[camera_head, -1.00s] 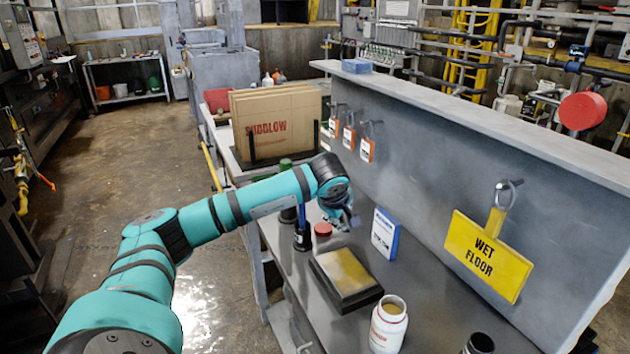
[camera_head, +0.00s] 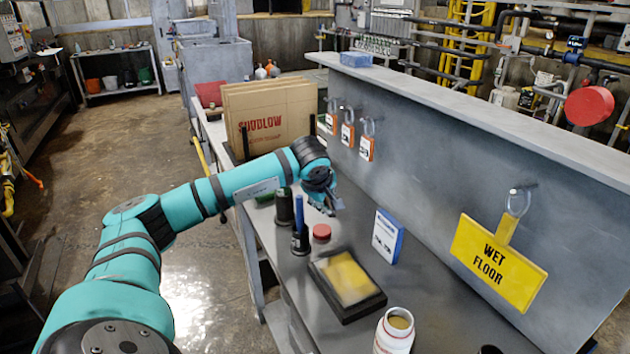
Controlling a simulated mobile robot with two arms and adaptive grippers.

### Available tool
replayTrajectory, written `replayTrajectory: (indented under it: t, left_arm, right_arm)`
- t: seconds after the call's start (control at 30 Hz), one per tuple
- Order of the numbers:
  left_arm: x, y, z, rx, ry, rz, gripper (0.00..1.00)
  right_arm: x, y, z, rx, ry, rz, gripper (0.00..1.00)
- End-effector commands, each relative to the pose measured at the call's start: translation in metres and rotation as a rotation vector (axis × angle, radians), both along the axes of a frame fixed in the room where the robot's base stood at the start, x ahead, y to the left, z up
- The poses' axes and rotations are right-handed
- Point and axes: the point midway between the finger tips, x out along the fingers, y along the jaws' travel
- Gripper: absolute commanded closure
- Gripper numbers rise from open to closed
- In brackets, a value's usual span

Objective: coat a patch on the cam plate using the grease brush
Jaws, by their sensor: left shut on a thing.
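The cam plate (camera_head: 369,302) is a dark square block on the grey bench, with a bright yellow patch (camera_head: 347,278) on its top. My left gripper (camera_head: 328,206) hangs above the bench, behind and a little left of the plate, apart from it. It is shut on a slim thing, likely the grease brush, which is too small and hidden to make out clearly. An open white jar (camera_head: 393,334) with tan contents stands at the front of the bench. Its likely red lid (camera_head: 321,231) lies behind the plate. My right gripper is out of view.
A blue-topped black holder (camera_head: 299,236) and a dark green-topped one (camera_head: 284,206) stand left of the lid. A blue-and-white box (camera_head: 387,238) stands right of the plate.

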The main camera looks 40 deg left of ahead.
Motion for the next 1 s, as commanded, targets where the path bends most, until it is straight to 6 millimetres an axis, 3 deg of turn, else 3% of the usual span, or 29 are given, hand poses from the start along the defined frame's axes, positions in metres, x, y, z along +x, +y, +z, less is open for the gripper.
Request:
replayTrajectory:
  t: [0.5, 1.0]
  left_arm:
    - [-0.008, 0.014, 0.050, -0.001, -0.001, 0.007, 1.00]
    - [-0.010, 0.016, 0.055, 0.000, 0.000, 0.008, 1.00]
  right_arm:
    - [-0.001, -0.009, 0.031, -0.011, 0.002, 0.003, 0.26]
    - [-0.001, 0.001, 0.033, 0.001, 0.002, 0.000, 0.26]
